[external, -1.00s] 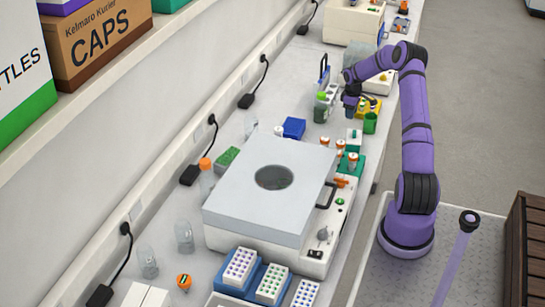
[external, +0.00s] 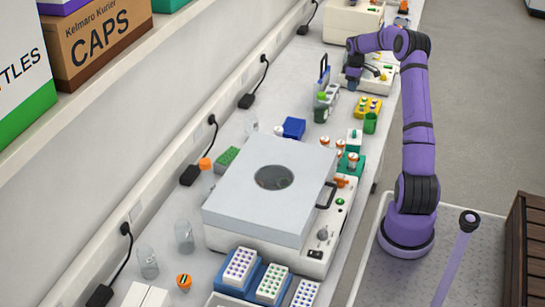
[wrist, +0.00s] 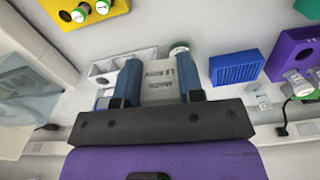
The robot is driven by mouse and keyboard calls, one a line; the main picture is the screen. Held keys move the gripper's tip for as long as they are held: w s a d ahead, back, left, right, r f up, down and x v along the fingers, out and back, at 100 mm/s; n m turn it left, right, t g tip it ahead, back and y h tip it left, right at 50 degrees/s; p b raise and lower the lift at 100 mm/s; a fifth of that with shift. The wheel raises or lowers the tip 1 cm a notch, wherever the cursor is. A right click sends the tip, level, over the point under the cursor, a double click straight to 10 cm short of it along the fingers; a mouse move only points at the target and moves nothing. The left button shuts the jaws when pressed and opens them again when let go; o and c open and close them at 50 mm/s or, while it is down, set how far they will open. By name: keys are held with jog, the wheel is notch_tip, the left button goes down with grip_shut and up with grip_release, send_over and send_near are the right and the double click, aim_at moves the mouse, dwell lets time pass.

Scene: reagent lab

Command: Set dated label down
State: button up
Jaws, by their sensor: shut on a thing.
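The dated label (wrist: 158,84) is a pale card with dark lettering, seen upside down between my fingers in the wrist view. My gripper (wrist: 159,92) has two blue fingers, one at each side of the label, and is shut on it. The label's lower part is hidden behind the dark gripper body. In the external view my gripper (external: 353,83) is above the bench, beyond the yellow rack; the label cannot be made out there.
A yellow rack (external: 362,109) with green-capped vials and a green cup (external: 370,124) stand nearby. A blue rack (wrist: 237,68), a purple holder (wrist: 290,50) and a white rack (wrist: 103,72) surround the gripper in the wrist view. The large grey-lidded machine (external: 235,185) is nearer the camera.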

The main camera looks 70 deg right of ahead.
notch_tip(320, 180, up, 4)
jog(key=shift+f, duration=0.1)
jog(key=w+a+n, duration=0.3)
jog(key=w+a, duration=1.7)
jog(key=w, duration=0.2)
jog(key=w+a+n, duration=0.1)
jog(key=w+a, duration=0.3)
jog(key=a, duration=0.8)
jog(key=w+a+n, duration=0.1)
jog(key=w+a, duration=0.3)
jog(key=a, duration=0.8)
jog(key=w+a+n, duration=0.1)
jog(key=w+a, duration=0.3)
jog(key=a, duration=0.8)
jog(key=n, duration=0.4)
send_over(201, 270)
notch_tip(201, 270, down, 21)
jog(key=shift+f, duration=0.1)
